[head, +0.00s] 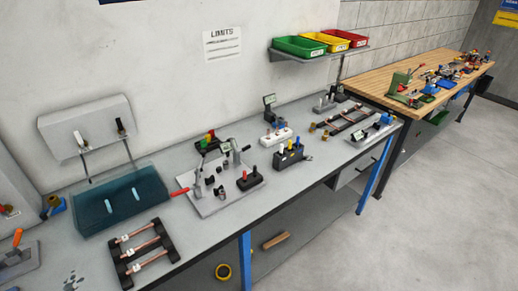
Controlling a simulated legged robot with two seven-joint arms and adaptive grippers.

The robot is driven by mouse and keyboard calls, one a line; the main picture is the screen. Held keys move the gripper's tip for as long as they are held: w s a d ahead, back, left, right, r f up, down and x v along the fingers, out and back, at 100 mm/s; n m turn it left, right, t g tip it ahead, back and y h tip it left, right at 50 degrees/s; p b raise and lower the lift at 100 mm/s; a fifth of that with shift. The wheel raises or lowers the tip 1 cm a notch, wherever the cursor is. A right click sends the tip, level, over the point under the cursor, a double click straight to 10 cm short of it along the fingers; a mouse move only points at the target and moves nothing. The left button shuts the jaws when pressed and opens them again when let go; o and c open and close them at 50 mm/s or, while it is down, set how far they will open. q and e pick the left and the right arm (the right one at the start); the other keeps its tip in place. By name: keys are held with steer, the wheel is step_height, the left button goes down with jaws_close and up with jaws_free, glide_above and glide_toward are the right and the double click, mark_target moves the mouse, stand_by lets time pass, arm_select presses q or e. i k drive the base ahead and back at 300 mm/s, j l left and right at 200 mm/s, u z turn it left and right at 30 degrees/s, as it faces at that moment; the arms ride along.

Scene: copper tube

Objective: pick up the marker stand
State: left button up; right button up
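A dark block with several upright pieces with white, yellow and blue tops, which looks like the marker stand (289,160), stands upright near the front edge of the grey bench, right of the middle of the head view. Nothing is seen touching its upright pieces. Neither of my grippers is in view, so their distance from the stand and their state do not show.
Left of the stand is a grey plate (213,202) with a lever fixture and a small black block (250,180). A white block (275,137) stands behind it. A rack of copper tubes (143,250) and a teal tray (103,219) lie further left.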

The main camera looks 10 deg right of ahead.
mark_target(280, 163)
steer(key=i+l+u, duration=0.25)
steer(key=l+u, duration=0.2)
steer(key=l, duration=0.15)
steer(key=i+l+u, duration=0.25)
steer(key=l+u, duration=0.25)
steer(key=l, duration=0.15)
